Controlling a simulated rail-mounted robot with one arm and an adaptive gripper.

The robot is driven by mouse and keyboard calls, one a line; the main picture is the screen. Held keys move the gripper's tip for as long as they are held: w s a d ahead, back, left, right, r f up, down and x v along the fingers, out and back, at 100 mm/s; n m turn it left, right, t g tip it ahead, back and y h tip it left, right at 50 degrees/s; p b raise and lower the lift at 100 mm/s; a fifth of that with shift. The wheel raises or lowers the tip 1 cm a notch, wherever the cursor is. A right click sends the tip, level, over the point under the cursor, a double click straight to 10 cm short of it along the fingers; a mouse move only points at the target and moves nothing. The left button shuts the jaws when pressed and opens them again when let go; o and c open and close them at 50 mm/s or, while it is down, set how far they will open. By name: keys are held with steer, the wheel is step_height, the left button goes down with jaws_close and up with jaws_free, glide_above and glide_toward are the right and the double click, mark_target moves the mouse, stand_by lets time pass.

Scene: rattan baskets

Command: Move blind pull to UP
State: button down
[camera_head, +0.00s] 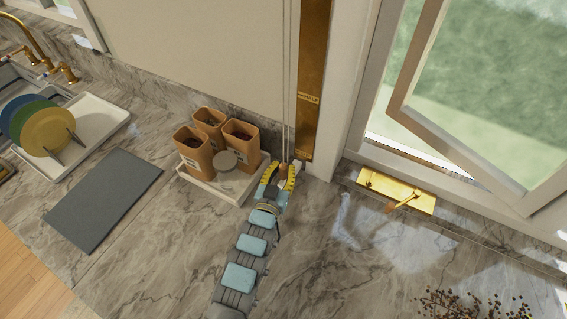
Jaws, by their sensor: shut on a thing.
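The blind pull (284,167) hangs at the lower end of thin, pale cords (289,90), which run down in front of the wall beside the brass strip. My gripper (281,176), with yellow-edged fingers, is shut on the blind pull at the bottom of the cords. The fingers hide most of the pull. The blind itself and the upper end of the cords are out of view.
Close left of my gripper, a white tray (226,190) holds terracotta canisters (193,153) and a round grey lid (224,160). A tall brass strip (313,80) stands just right of the cords. An open window (460,130) and a gold tray (397,190) are farther right. Marble counter (330,250) is clear in front.

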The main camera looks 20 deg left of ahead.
steer(key=shift+f, duration=0.35)
steer(key=c, duration=0.8)
jaws_free()
steer(key=shift+c, duration=0.2)
steer(key=shift+s, duration=0.1)
steer(key=s+d, duration=0.1)
steer(key=s, duration=1)
steer(key=shift+s, duration=0.4)
